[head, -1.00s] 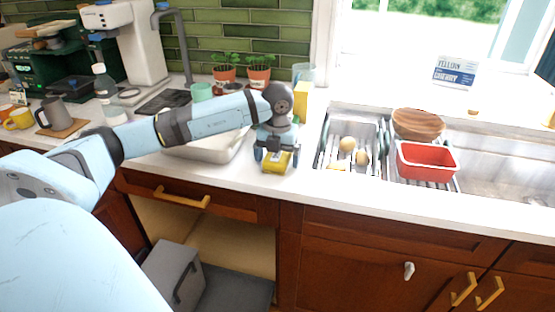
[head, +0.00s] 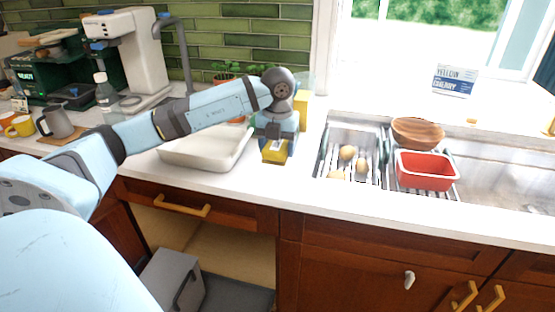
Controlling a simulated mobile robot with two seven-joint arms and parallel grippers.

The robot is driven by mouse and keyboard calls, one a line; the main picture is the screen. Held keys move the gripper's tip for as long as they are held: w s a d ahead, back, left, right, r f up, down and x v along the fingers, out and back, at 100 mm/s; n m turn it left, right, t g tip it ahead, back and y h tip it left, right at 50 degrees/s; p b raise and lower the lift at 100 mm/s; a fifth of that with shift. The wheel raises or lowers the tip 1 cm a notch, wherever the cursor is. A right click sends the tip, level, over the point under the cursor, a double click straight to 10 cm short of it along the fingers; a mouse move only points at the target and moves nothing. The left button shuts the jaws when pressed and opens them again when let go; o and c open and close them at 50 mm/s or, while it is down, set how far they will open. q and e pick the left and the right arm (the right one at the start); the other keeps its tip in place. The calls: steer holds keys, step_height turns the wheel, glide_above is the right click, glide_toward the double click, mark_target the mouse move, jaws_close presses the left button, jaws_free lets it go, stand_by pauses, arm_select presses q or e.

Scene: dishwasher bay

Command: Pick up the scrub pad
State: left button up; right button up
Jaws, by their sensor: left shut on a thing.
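The scrub pad (head: 275,151) is a small yellow block with a pale patch on its face. It is between the fingers of my left gripper (head: 275,144), which is shut on it and points down. The pad is over the white counter (head: 262,182), just right of the pale dish tray. It appears to be held above the counter, though the gap is hard to judge. The gripper hides the upper part of the pad. My right gripper is not in view.
A pale dish tray (head: 196,162) sits close on the left of the gripper. On the right, a rack (head: 330,165) holds several round tan items; a red basin (head: 426,170) and a wooden bowl (head: 418,132) stand beyond. The counter's front strip is clear.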

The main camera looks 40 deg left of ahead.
mark_target(277, 143)
arm_select(q)
step_height(277, 143, up, 14)
steer(key=p, duration=0.1)
steer(key=shift+p, duration=0.35)
steer(key=shift+o, duration=0.5)
